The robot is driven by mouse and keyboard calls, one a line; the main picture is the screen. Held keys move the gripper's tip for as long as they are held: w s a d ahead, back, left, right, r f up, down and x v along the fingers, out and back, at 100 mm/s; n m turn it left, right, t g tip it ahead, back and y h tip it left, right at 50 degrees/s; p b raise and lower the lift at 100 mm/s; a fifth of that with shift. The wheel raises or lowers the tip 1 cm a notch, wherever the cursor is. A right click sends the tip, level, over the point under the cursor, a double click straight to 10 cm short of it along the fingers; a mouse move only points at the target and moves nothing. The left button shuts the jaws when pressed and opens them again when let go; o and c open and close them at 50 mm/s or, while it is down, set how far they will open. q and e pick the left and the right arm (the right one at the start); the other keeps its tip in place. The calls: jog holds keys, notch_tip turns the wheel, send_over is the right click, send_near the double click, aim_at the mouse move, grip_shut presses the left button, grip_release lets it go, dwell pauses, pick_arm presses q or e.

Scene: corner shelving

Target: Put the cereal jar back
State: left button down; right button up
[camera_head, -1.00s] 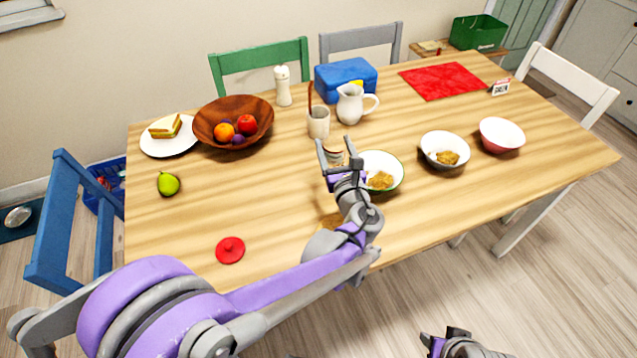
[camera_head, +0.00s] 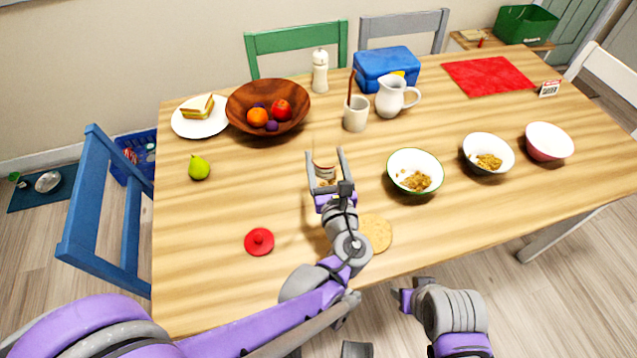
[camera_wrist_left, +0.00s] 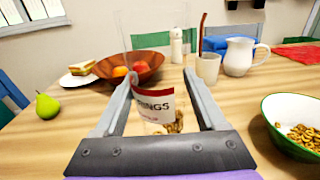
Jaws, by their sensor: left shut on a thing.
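My left gripper (camera_head: 325,172) is shut on the cereal jar (camera_head: 324,159), a clear jar with a red and white label, and holds it over the middle of the table. In the left wrist view the jar (camera_wrist_left: 154,104) stands roughly upright between the fingers, with some cereal rings low inside; its label reads "RINGS" in part. Whether its base touches the table is hidden. A round tan mat (camera_head: 375,232) lies nearer the front edge, partly behind my left arm. A red knobbed lid (camera_head: 259,241) lies left of it. My right gripper (camera_head: 402,298) is at the bottom; its jaws are unclear.
Cereal bowls, green-rimmed (camera_head: 412,184) and white (camera_head: 488,162), stand right of the jar, with a pink bowl (camera_head: 549,143) beyond. A cup (camera_head: 356,120), pitcher (camera_head: 391,100) and fruit bowl (camera_head: 245,105) stand behind. A pear (camera_head: 199,170) lies left. Front-left table is mostly clear.

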aim_at(325, 178)
pick_arm(q)
notch_tip(325, 178, down, 7)
jog(key=shift+r+b, duration=0.15)
jog(key=shift+b, duration=0.8)
grip_release()
jog(key=shift+r, duration=0.15)
jog(key=s, duration=0.4)
jog(key=s+d, duration=0.1)
jog(key=s, duration=0.2)
jog(key=s+d, duration=0.1)
jog(key=s, duration=0.3)
jog(key=shift+s+d, duration=0.2)
jog(key=shift+s, duration=0.15)
